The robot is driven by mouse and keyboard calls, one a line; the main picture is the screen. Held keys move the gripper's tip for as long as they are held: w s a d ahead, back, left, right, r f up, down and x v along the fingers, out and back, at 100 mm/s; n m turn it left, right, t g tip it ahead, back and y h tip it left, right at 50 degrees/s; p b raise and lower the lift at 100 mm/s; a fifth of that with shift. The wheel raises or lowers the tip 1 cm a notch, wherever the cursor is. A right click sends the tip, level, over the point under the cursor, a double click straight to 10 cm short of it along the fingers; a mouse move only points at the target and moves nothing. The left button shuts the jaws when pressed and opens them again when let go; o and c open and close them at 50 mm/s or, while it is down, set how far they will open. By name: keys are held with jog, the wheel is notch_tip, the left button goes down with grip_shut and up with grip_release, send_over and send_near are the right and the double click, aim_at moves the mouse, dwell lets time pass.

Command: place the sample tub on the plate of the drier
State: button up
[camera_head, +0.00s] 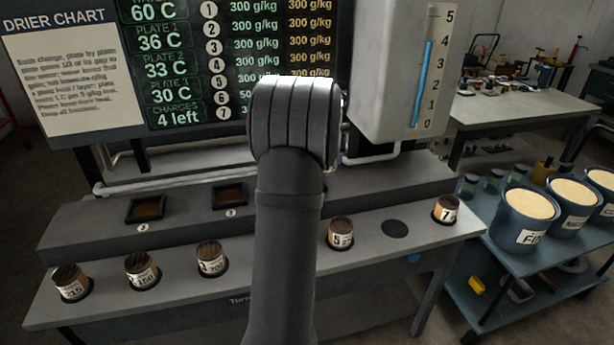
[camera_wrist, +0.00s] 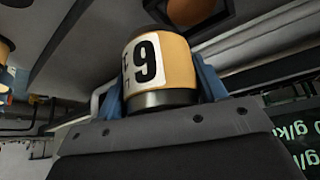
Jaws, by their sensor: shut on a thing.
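My gripper (camera_wrist: 160,88) has blue fingers on both sides of an orange sample tub (camera_wrist: 178,66) with a metal band. It is shut on this tub, whose white label reads like a 9 in the wrist view, maybe an upside-down 6. In the head view my arm hides the gripper and the held tub. Two dark square plates with brown contents, a left one (camera_head: 129,212) and a right one (camera_head: 215,199), sit on the raised grey step. Any plate behind my arm is hidden.
Several numbered tubs stand along the front ledge, including tub 5 (camera_head: 341,238) and tub 7 (camera_head: 446,214), with an empty round spot (camera_head: 395,229) between them. A drier chart board (camera_head: 75,75) and a white gauge box (camera_head: 385,70) rise behind. A blue cart (camera_head: 490,270) holds buckets at right.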

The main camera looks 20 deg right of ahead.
jog(key=w+a+f, duration=0.4)
jog(key=w, duration=0.1)
jog(key=shift+w+a, duration=0.15)
jog(key=shift+a, duration=0.05)
jog(key=shift+f, duration=2.05)
jog(key=shift+f, duration=0.15)
jog(key=o, duration=1.2)
jog(key=shift+o, duration=0.2)
jog(key=shift+r, duration=0.2)
jog(key=v, duration=1.2)
